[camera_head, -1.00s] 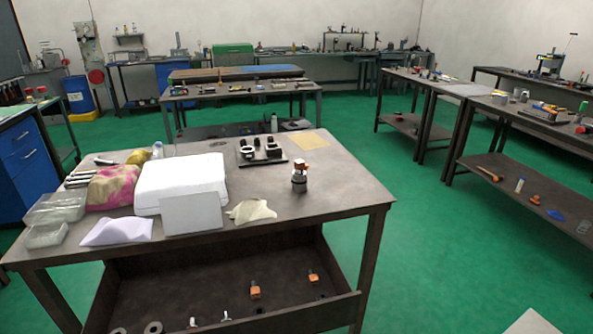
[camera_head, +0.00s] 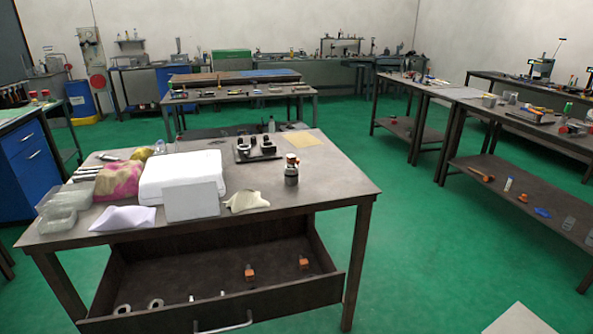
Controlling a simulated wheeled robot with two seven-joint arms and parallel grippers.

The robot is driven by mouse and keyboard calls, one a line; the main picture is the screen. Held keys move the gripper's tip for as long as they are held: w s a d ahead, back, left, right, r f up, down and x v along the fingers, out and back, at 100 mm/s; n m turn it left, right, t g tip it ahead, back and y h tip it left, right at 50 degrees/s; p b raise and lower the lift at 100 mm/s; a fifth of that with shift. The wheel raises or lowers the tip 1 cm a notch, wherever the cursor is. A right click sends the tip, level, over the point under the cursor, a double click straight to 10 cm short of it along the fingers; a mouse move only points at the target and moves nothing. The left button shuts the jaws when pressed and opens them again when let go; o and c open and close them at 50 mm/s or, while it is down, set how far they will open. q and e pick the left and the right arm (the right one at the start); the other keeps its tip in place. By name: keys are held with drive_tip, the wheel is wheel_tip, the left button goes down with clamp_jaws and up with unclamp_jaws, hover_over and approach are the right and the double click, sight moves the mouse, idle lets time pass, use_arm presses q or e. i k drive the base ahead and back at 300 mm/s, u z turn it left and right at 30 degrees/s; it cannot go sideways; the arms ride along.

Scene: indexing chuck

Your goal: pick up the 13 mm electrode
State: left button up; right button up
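Two small orange blocks with dark holders lie in the open drawer under the near table, a left one (camera_head: 249,272) and a right one (camera_head: 303,263). They may be electrodes, but they are too small to tell a 13 mm size. A steel cylinder with a reddish top (camera_head: 291,172) stands upright on the table, right of the crumpled cloth (camera_head: 246,200). Pale rings (camera_head: 156,304) and small light pieces (camera_head: 191,298) lie in the drawer's front left. Neither of my grippers is in view.
The near table (camera_head: 335,185) holds a white case (camera_head: 180,175), clear boxes (camera_head: 62,205), and a dark plate with black fixtures (camera_head: 257,150). The drawer (camera_head: 290,297) juts out at the front. Green floor (camera_head: 400,240) is free to the right, before another bench (camera_head: 520,185).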

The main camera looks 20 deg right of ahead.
sight(292, 158)
drive_tip(key=k, duration=0.85)
drive_tip(key=z, duration=0.8)
drive_tip(key=i, duration=1.2)
drive_tip(key=u, duration=0.45)
drive_tip(key=i, duration=0.95)
drive_tip(key=u, duration=0.8)
